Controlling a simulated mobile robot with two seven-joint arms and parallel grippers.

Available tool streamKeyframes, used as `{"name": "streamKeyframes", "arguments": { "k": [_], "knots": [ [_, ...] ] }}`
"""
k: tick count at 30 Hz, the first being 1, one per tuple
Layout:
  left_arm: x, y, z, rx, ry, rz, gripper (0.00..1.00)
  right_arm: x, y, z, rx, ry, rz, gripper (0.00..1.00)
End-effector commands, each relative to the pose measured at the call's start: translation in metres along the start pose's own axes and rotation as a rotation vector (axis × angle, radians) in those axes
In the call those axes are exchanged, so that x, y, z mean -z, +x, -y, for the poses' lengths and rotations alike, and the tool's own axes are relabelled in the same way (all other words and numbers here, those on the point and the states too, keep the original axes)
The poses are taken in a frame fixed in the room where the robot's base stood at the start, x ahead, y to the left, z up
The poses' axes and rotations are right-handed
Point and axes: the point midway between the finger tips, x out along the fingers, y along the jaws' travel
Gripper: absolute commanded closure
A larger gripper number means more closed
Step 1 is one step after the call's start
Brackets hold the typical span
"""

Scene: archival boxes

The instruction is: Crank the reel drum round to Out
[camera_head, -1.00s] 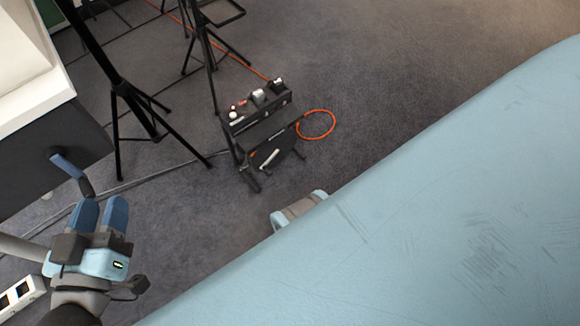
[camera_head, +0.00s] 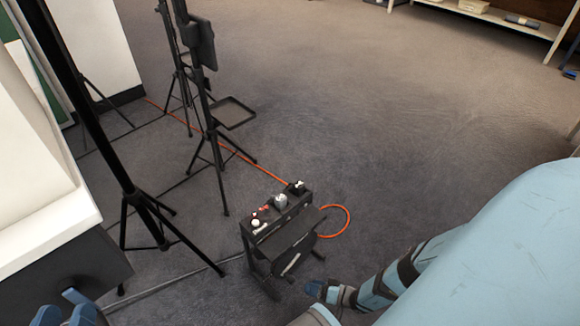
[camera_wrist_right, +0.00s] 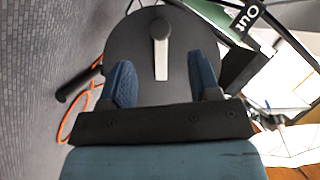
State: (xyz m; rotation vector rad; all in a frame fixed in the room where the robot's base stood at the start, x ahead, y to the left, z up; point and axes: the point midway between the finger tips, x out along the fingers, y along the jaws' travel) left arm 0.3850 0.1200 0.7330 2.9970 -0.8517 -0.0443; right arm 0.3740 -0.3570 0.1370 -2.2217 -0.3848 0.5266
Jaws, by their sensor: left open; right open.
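The reel drum (camera_wrist_right: 135,45) is a dark disc filling the top middle of the right wrist view, with a pale grey bar (camera_wrist_right: 161,50) on its face. A black grip (camera_wrist_right: 77,84) sticks out at its left. In the head view the drum (camera_head: 302,252) sits low on a dark stand. My right gripper (camera_wrist_right: 163,84) is open and empty, its blue fingers before the disc; it also shows in the head view (camera_head: 318,290). My left gripper (camera_head: 64,312) is open at the bottom left, partly cut off.
The reel's stand carries a control box (camera_head: 278,212) with several knobs. An orange cable (camera_head: 347,222) loops on the floor beside it. Black tripods (camera_head: 150,215) stand to the left, near a white-topped cabinet (camera_head: 40,235). Carpet at the upper middle is clear.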

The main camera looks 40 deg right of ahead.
Motion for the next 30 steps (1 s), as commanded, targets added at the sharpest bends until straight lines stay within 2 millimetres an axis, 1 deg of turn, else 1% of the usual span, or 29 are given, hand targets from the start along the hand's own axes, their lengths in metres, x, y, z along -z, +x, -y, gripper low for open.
{"name": "streamKeyframes", "arguments": {
  "k": [1, 6, 9, 12, 15, 18, 26, 27, 29, 30],
  "knots": [
    [-0.004, 0.001, 0.002, 0.001, 0.024, -0.012, 0.57, -0.002, 0.015, -0.002, 0.002, 0.000, -0.001, 0.44],
    [-0.003, 0.004, 0.009, 0.005, 0.103, -0.057, 0.57, -0.003, 0.050, -0.003, 0.001, 0.000, -0.001, 0.44],
    [-0.001, 0.005, 0.012, 0.007, 0.145, -0.078, 0.57, -0.002, 0.067, -0.002, 0.002, -0.001, -0.001, 0.44],
    [0.000, 0.006, 0.014, 0.010, 0.176, -0.094, 0.57, -0.002, 0.079, -0.002, 0.001, 0.000, 0.000, 0.44],
    [0.002, 0.008, 0.015, 0.013, 0.195, -0.108, 0.57, 0.000, 0.086, -0.001, 0.001, 0.000, -0.001, 0.44],
    [0.005, 0.008, 0.016, 0.013, 0.205, -0.120, 0.57, 0.000, 0.089, -0.001, 0.000, 0.000, -0.001, 0.44],
    [0.006, 0.006, 0.016, 0.009, 0.217, -0.119, 0.57, 0.000, 0.090, 0.000, -0.001, 0.000, 0.000, 0.44],
    [0.006, 0.006, 0.016, 0.009, 0.218, -0.119, 0.57, 0.000, 0.090, 0.000, -0.001, 0.000, 0.000, 0.53],
    [0.005, 0.006, 0.016, 0.009, 0.218, -0.118, 0.57, 0.000, 0.090, 0.000, -0.001, 0.000, 0.000, 0.66],
    [0.005, 0.006, 0.016, 0.009, 0.218, -0.117, 0.57, 0.000, 0.090, 0.000, -0.001, 0.000, 0.000, 0.76]
  ]
}}
